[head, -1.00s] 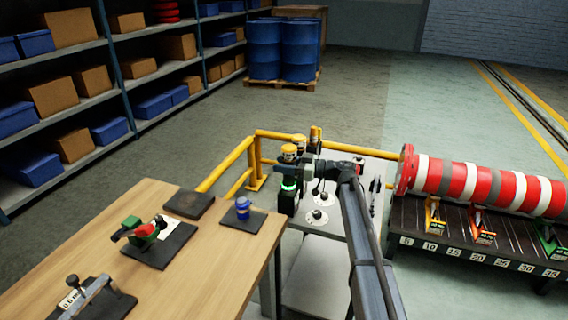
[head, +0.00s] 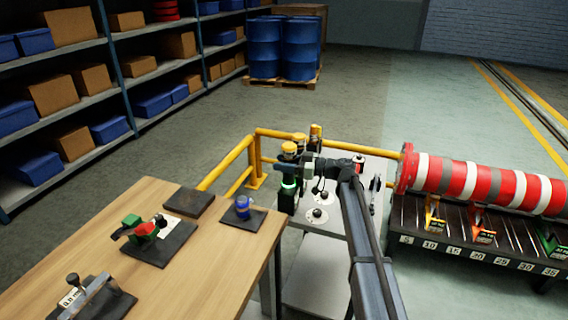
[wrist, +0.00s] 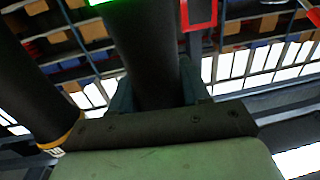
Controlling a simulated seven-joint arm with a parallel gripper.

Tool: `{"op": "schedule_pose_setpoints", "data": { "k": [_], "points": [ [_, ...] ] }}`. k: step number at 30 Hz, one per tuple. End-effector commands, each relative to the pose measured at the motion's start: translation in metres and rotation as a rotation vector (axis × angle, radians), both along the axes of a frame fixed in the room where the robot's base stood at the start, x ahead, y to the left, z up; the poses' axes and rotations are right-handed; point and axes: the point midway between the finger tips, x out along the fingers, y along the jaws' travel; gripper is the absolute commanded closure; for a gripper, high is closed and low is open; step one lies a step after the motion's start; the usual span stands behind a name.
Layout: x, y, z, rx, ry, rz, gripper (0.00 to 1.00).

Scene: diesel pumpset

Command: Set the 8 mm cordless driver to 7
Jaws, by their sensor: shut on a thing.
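A black cordless driver with a yellow collar on top and a glowing green ring (head: 289,183) stands upright on the grey stand. My gripper (head: 300,166) reaches it from the right, at its upper body just under the collar. In the wrist view my gripper (wrist: 157,85) has its two teal fingers on either side of a dark round body (wrist: 143,45), shut on it. A bright green glow shows at the top edge there. The driver's number marks are too small to read, so its setting cannot be told. Its far side is hidden.
Other yellow-topped tools (head: 315,135) stand close behind. A second dark cylinder with a yellow ring (wrist: 70,138) is at the left in the wrist view. A yellow rail (head: 225,165) runs behind the stand (head: 318,280). The wooden bench (head: 225,270) is left, a red-white striped cylinder (head: 480,185) right.

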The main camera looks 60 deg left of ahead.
Motion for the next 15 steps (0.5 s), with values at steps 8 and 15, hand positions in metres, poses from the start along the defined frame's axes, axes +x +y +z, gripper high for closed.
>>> {"op": "schedule_pose_setpoints", "data": {
  "k": [8, 15],
  "points": [
    [0.0001, 0.0001, -0.0016, 0.001, 0.002, 0.0, 1.0],
    [0.0, 0.0001, -0.0051, 0.001, 0.002, 0.0, 1.0]
  ]
}}
